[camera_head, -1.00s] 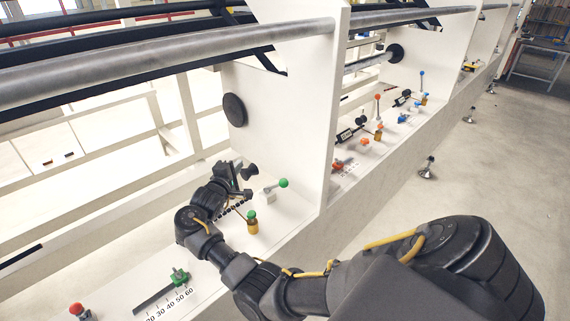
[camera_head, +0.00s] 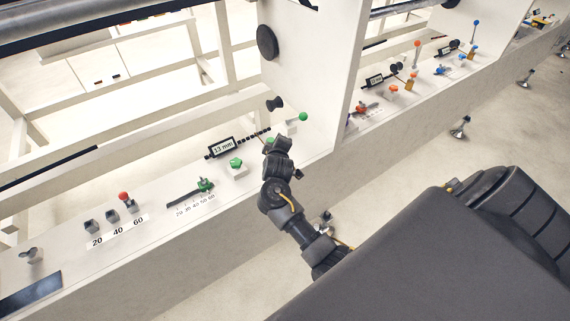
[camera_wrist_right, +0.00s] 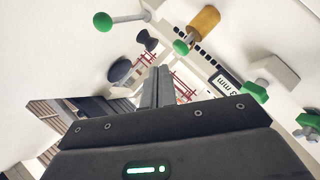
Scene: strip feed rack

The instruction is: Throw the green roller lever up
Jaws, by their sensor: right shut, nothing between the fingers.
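The green roller lever is a short rod with a green ball (camera_head: 303,116) at its end, on a white block (camera_head: 286,128) on the ledge near the upright panel. The rod slants to the right and slightly up in the head view. In the right wrist view the green ball (camera_wrist_right: 102,22) is at upper left, apart from the fingers. My right gripper (camera_head: 277,145) is just in front of the block, partly hidden by its own wrist. Its fingers (camera_wrist_right: 160,85) are shut and empty in the wrist view. My left gripper is not in view.
A brass-coloured cylinder (camera_wrist_right: 204,22) with a green tip is close to the fingers. A display (camera_head: 222,147), a green knob (camera_head: 236,163), a green slider (camera_head: 205,184) and a red-topped lever (camera_head: 124,196) lie to the left. A tall white panel (camera_head: 335,70) stands at right.

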